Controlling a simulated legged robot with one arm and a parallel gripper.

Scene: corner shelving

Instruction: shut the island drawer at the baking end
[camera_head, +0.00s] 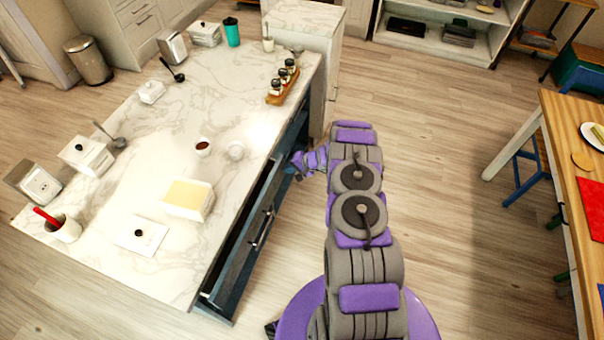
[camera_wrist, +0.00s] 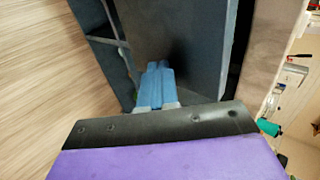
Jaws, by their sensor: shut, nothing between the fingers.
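The island (camera_head: 165,130) has a white marble top and dark blue sides. On its right side a blue drawer (camera_head: 240,262) with a metal bar handle stands pulled out, and a dark gap shows between its front and the worktop edge. My gripper (camera_head: 295,170) is beside the island, near the far end of the drawer front. In the wrist view my gripper (camera_wrist: 157,78) shows as two blue fingers pressed together, empty, pointing at dark blue-grey panels (camera_wrist: 185,45). I cannot tell whether the fingertips touch a panel.
On the worktop are a butter-coloured block in a white dish (camera_head: 188,198), a small brown-filled cup (camera_head: 203,146) and a wooden rack of jars (camera_head: 283,85). A wooden table (camera_head: 565,130) stands at the right. The wooden floor (camera_head: 450,150) between is clear.

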